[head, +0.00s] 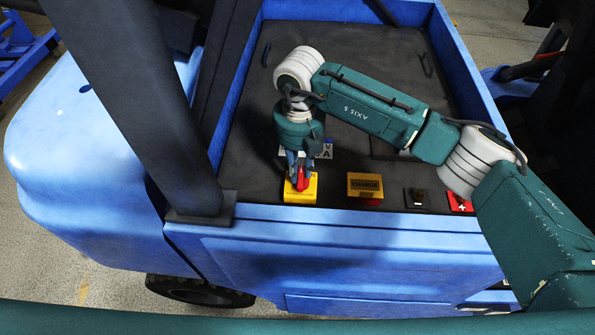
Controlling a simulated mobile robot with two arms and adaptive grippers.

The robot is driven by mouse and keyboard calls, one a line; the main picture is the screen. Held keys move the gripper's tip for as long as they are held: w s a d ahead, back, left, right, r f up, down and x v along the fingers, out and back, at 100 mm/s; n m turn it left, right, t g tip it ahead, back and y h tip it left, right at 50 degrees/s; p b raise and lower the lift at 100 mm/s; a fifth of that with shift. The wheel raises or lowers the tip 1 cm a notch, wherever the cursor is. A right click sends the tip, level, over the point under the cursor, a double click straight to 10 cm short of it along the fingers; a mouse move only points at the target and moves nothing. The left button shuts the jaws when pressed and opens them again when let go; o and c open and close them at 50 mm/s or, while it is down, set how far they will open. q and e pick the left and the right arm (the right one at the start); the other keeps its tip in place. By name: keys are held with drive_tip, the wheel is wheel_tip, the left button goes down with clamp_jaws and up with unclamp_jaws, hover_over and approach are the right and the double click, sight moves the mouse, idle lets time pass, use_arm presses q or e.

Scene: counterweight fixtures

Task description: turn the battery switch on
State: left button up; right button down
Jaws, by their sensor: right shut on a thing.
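The battery switch has a red knob (302,179) on a yellow base (299,192). It stands near the front edge of the dark bed in the blue vehicle. My right gripper (300,172) points down onto the knob and is shut on it. The fingers hide part of the knob, so its exact angle is hard to tell. My left gripper is not in the head view.
To the right along the same edge are a yellow "CHARGE" box (365,186), a small black switch (416,197) and a red block with a white plus (460,203). A dark upright post (140,90) stands to the left. The dark bed (245,150) is mostly bare behind.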

sight(303, 172)
drive_tip(key=m, duration=0.1)
drive_tip(key=m+b, duration=0.1)
drive_tip(key=m, duration=0.1)
drive_tip(key=m+b, duration=0.1)
drive_tip(key=shift+w+d+m, duration=0.15)
drive_tip(key=shift+d+m, duration=0.15)
drive_tip(key=m+b, duration=0.1)
drive_tip(key=m, duration=0.3)
drive_tip(key=shift+d, duration=0.2)
drive_tip(key=shift+m, duration=0.4)
drive_tip(key=shift+r, duration=0.1)
drive_tip(key=c, duration=1.5)
unclamp_jaws()
drive_tip(key=shift+c, duration=0.2)
wheel_tip(303, 172, up, 12)
